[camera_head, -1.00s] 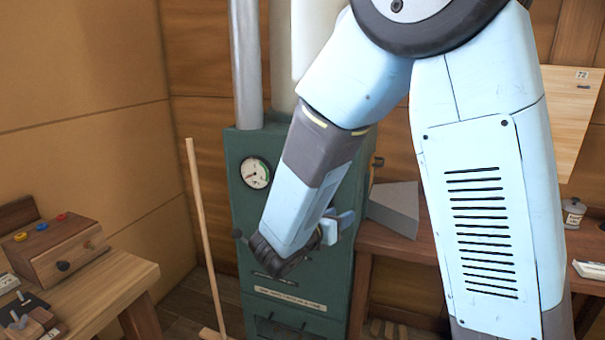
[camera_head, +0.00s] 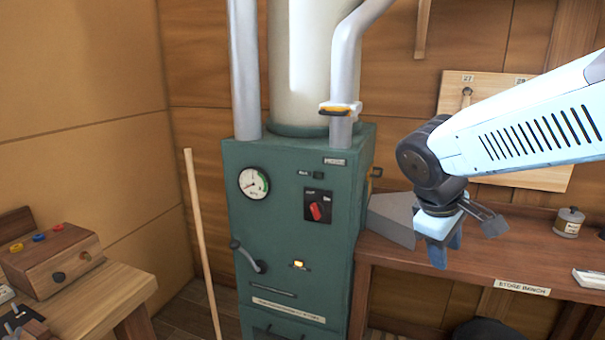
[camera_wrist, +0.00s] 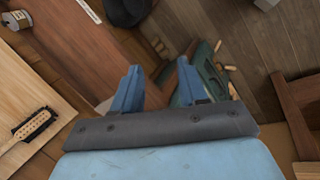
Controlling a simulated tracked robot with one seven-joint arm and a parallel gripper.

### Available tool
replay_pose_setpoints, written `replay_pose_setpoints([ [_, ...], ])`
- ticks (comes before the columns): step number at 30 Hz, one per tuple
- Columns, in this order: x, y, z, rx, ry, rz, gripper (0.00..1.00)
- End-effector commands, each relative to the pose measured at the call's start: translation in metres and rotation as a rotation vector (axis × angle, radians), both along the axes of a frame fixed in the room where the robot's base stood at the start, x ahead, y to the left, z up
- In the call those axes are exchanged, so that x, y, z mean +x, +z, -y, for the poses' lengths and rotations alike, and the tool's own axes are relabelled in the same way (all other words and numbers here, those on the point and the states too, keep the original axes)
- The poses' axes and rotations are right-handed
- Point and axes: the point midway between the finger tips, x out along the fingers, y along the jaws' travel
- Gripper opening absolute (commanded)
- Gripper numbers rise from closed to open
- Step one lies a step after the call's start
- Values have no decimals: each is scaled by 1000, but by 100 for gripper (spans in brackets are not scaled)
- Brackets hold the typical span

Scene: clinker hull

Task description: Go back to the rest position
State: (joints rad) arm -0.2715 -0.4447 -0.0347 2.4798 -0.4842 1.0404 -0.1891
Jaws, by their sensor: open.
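My gripper (camera_head: 440,250) hangs from my arm at the right of the head view, pointing down in front of the bench at the right. Its jaws are open, with nothing between them. In the wrist view the two blue fingers (camera_wrist: 159,92) stand apart. The green boiler (camera_head: 285,215) stands left of my gripper, with a round gauge (camera_head: 254,182), a red rotary switch (camera_head: 314,211), a lit amber lamp (camera_head: 299,264) and a lever (camera_head: 248,258) on its front.
A wooden pole (camera_head: 204,245) leans left of the boiler. A wooden box with coloured buttons (camera_head: 50,256) sits on the left bench. Grey pipes rise from the boiler.

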Motion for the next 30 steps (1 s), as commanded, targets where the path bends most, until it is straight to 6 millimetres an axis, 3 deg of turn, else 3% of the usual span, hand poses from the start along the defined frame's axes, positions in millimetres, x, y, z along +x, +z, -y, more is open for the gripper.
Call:
replay_pose_setpoints([
  [6,-26,25,-6,281,-280,192,43],
  [13,-40,48,-16,499,-481,345,43],
  [30,-43,56,-20,566,-537,389,43],
])
